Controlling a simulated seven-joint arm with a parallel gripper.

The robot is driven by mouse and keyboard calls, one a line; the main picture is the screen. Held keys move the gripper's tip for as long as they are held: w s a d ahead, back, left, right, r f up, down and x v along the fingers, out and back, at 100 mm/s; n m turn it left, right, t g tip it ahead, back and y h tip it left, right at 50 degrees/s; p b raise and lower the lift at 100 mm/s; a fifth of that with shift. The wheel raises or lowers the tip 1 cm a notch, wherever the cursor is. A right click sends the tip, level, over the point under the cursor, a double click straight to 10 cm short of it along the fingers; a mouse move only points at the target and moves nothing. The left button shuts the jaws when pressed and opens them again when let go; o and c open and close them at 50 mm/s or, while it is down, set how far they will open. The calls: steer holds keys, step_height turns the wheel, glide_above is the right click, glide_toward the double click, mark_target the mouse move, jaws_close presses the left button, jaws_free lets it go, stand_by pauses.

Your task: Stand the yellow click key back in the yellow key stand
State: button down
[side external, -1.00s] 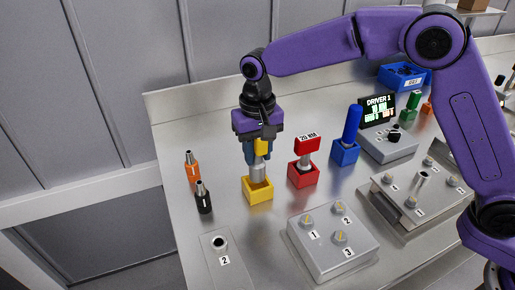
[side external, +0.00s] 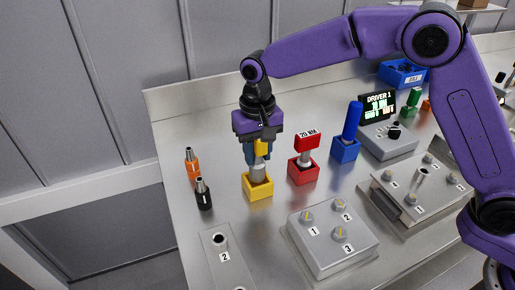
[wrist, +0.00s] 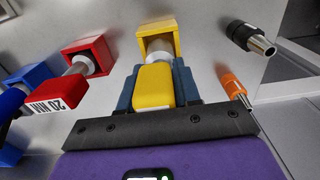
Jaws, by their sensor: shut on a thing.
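The yellow click key has a yellow head and a grey metal shaft. My gripper (side external: 257,150) is shut on the yellow click key (side external: 261,148) by its head. In the wrist view the key (wrist: 153,86) sits between the two blue-grey fingers of my gripper (wrist: 154,78). The key is about upright over the yellow key stand (side external: 258,191), and its shaft's lower end is inside the stand's opening. The stand (wrist: 146,28) also shows in the wrist view. The shaft's tip is hidden by the stand's walls, so I cannot tell how deep it sits.
A red stand (side external: 303,175) with a red key marked 20 NM is just right of the yellow one. A blue stand (side external: 345,151) holds a blue key farther right. Orange (side external: 192,168) and black (side external: 203,194) tools stand to the left. A numbered knob box (side external: 330,235) is in front.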

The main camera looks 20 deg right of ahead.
mark_target(257, 163)
steer(key=shift+f, duration=2.1)
stand_by(0.8)
steer(key=c, duration=0.7)
jaws_free()
steer(key=shift+r, duration=0.1)
step_height(257, 163, up, 17)
steer(key=shift+r, duration=0.15)
steer(key=s+d+f+n, duration=0.3)
steer(key=s+d+n, duration=0.1)
steer(key=s+d, duration=0.5)
steer(key=s+d+f+n, duration=0.3)
steer(key=s+d+n, duration=0.1)
steer(key=s+d, duration=0.5)
steer(key=s+d+f+n, duration=0.3)
steer(key=s+d, duration=0.6)
steer(key=s, duration=0.4)
steer(key=shift+d+f+n, duration=0.25)
steer(key=shift+d+n, duration=0.1)
steer(key=shift+n, duration=0.45)
